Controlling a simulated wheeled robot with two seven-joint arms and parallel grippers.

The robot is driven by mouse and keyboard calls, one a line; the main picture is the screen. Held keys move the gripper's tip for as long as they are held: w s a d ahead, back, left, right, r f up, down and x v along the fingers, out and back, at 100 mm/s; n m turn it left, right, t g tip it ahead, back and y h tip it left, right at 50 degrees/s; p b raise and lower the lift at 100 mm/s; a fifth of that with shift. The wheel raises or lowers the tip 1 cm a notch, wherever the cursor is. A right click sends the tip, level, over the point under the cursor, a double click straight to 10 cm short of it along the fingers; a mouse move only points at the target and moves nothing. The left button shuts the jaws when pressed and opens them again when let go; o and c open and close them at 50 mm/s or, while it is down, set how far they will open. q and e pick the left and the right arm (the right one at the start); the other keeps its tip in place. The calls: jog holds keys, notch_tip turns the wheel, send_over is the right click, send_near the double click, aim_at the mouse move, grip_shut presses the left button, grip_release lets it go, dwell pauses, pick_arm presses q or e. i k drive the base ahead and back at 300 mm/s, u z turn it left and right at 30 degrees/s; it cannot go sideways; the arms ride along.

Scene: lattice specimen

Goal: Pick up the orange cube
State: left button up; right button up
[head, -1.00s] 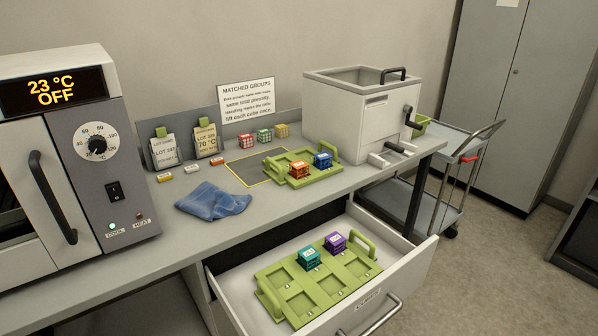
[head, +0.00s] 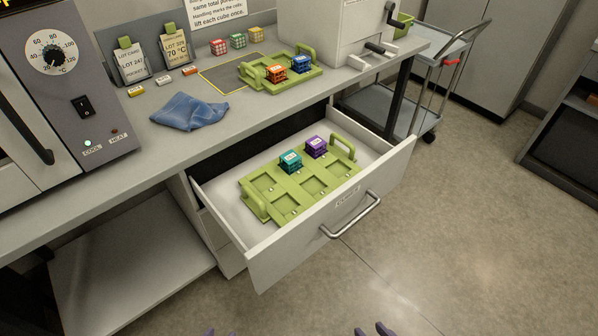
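The orange cube (head: 275,73) sits in the small green tray (head: 262,85) on the counter, just left of a blue cube (head: 301,64). Both are upright, and the orange cube's top and front sides show. My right gripper (head: 373,330) shows only as two purple fingertips at the bottom edge, spread apart with nothing between them. My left gripper (head: 221,333) barely shows at the bottom edge, its tips also apart. Both grippers are low in front of the drawer, far from the orange cube.
An open drawer (head: 300,238) juts out below the counter, holding a larger green tray (head: 285,205) with a teal cube (head: 290,161) and a purple cube (head: 316,146). A blue cloth (head: 190,112) lies left of the small tray. Patterned cubes (head: 237,41) stand behind it. Open floor lies right.

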aim_at(276, 75)
jog(key=z, duration=2)
jog(key=i, duration=2)
jog(key=u, duration=1.25)
